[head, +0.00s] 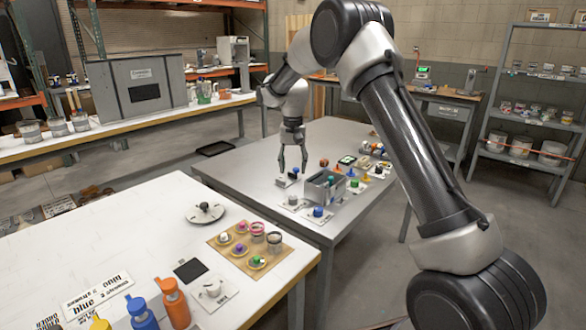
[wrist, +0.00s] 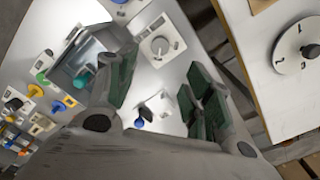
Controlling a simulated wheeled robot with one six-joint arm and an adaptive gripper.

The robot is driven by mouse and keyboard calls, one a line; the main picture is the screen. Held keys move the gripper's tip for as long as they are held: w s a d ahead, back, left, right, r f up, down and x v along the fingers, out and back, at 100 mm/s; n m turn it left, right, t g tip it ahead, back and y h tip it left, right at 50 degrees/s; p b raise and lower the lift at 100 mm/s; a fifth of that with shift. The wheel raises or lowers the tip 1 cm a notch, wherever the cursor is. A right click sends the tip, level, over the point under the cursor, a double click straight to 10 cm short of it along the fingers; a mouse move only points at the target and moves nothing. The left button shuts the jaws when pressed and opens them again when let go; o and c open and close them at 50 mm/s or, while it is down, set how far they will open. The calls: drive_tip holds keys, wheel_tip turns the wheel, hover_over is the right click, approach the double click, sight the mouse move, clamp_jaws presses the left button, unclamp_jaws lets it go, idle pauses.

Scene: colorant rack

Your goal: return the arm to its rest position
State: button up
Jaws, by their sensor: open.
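My gripper (head: 293,170) hangs pointing down over the grey metal table (head: 255,165). In the wrist view the gripper (wrist: 163,85) shows dark green pads on both fingers, spread wide. A small white base with a dark blue knob (wrist: 143,117) shows below, between the fingers, and looks apart from them. My arm reaches out across the right half of the head view, bent at the elbow.
A grey open box (head: 323,188) with a teal item stands right of the gripper. Several small coloured pieces lie around it. A white table (head: 120,240) in front holds bottles, a round dial (head: 205,213) and a brown tray (head: 227,262). A shelf (head: 530,118) stands at right.

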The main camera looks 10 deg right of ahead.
drive_tip(key=s+d+r+n+t, duration=0.1)
drive_tip(key=s+d+r, duration=0.4)
drive_tip(key=s, duration=0.9)
drive_tip(key=s+d+r+n+t, duration=0.1)
drive_tip(key=s+d+r, duration=0.4)
drive_tip(key=s, duration=1)
drive_tip(key=s+d+r+n+t, duration=0.1)
drive_tip(key=s+d+r, duration=0.3)
drive_tip(key=s, duration=1.1)
drive_tip(key=shift+s+d+r+n+t, duration=0.15)
drive_tip(key=shift+d+r+n+t, duration=0.2)
drive_tip(key=shift+r+t, duration=0.55)
drive_tip(key=shift+r+g, duration=0.15)
drive_tip(key=shift+g, duration=0.15)
